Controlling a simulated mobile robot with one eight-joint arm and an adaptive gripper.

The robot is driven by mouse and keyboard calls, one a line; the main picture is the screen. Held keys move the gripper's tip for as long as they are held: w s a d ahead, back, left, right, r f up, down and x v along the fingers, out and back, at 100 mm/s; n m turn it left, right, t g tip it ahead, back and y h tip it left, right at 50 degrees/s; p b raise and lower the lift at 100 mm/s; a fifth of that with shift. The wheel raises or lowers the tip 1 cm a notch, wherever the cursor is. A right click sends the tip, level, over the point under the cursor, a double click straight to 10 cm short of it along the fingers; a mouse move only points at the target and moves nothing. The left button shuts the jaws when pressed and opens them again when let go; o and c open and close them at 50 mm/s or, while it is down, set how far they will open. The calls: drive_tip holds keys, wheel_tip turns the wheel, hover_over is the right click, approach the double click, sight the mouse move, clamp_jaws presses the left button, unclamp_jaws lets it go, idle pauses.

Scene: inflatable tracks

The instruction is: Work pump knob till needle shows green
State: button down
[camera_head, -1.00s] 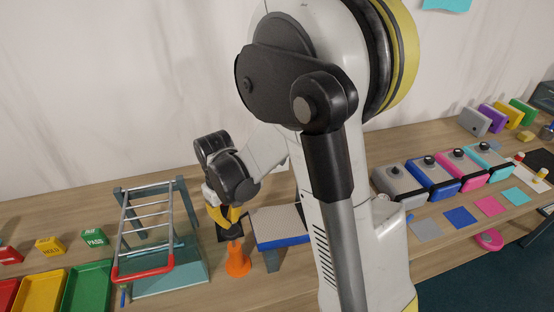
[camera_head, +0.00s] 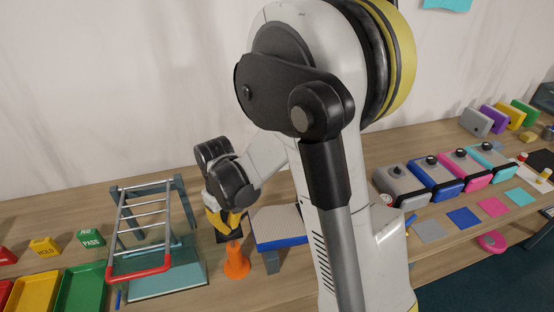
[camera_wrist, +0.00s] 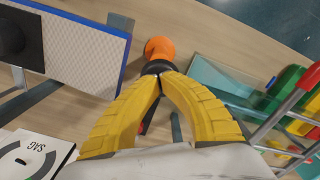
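An orange cone-shaped body (camera_head: 237,263) stands on the table in the head view. The wrist view shows its orange part (camera_wrist: 160,47) with a black collar or knob (camera_wrist: 157,67) on the near side. My gripper (camera_wrist: 160,77) has yellow fingers whose tips come together at this black part. I cannot tell whether they pinch it or only touch it. In the head view my gripper (camera_head: 233,236) is just above the orange body. A white card (camera_wrist: 36,158) marked "SAG" with a dial arc is partly in view at lower left in the wrist view. No needle or green zone is readable.
A pad with a blue edge (camera_head: 281,241) stands right beside the orange body. A metal ladder-like frame with a red bar (camera_head: 141,273) stands to the left, by green and yellow trays (camera_head: 83,289). Several coloured boxes with black knobs (camera_head: 433,177) stand to the right.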

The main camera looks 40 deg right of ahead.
drive_tip(key=shift+f+b, duration=1.6)
drive_tip(key=shift+f, duration=0.2)
drive_tip(key=shift+r+p, duration=3.45)
drive_tip(key=shift+r, duration=1.7)
drive_tip(key=shift+f+b, duration=0.1)
drive_tip(key=shift+b, duration=0.25)
drive_tip(key=shift+s+b, duration=0.25)
drive_tip(key=shift+b, duration=0.4)
drive_tip(key=s+f+m+t+b, duration=0.1)
drive_tip(key=s+f+t+b, duration=0.1)
drive_tip(key=s+b, duration=0.4)
drive_tip(key=s+f+m+t+b, duration=0.1)
drive_tip(key=s+t+b, duration=0.4)
drive_tip(key=b, duration=0.6)
drive_tip(key=shift+s+f, duration=0.65)
drive_tip(key=shift+f, duration=0.25)
